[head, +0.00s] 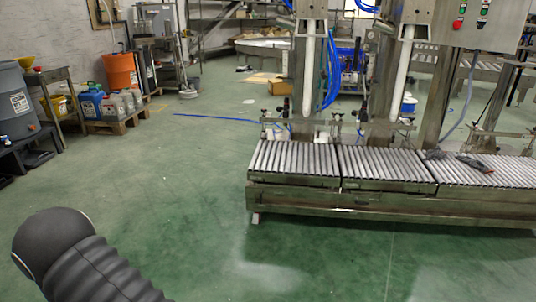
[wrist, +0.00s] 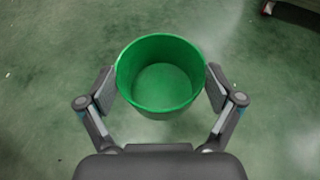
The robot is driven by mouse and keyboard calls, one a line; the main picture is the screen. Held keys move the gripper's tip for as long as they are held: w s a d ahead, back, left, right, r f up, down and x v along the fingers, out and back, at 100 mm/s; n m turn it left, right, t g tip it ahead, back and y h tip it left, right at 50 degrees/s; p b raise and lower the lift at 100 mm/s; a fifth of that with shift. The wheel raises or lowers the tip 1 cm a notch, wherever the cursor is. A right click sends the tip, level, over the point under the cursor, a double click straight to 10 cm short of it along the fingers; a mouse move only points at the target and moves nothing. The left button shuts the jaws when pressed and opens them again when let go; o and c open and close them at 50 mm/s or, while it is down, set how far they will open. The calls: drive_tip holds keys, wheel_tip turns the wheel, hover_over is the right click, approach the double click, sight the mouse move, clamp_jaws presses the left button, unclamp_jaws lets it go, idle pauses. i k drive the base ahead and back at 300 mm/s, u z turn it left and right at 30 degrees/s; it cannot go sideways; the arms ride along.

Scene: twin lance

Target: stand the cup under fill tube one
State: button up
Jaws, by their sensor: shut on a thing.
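A green, empty, open-topped cup (wrist: 160,52) is held between the two fingers of my gripper (wrist: 160,88) in the wrist view. The fingers press on its left and right sides, and I look down into it with the green floor below. In the head view two white fill tubes (head: 309,68) and (head: 404,62) hang on steel columns above a roller conveyor (head: 300,195). Which of them is tube one I cannot tell. The head view shows neither the cup nor my gripper, only part of my dark arm at the lower left.
Tools (head: 474,163) lie on the right rollers. Clamps and rails stand behind the rollers. A control panel (head: 480,22) is at the upper right. Jugs on a pallet (head: 115,122), an orange bin (head: 121,72) and a grey barrel (head: 14,102) stand at left. Floor (head: 170,190) before the conveyor is clear.

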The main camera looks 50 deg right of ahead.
sight(303, 146)
drive_tip(key=z, duration=0.7)
drive_tip(key=i, duration=1.25)
drive_tip(key=z, duration=1.7)
drive_tip(key=i, duration=0.55)
drive_tip(key=z, duration=0.6)
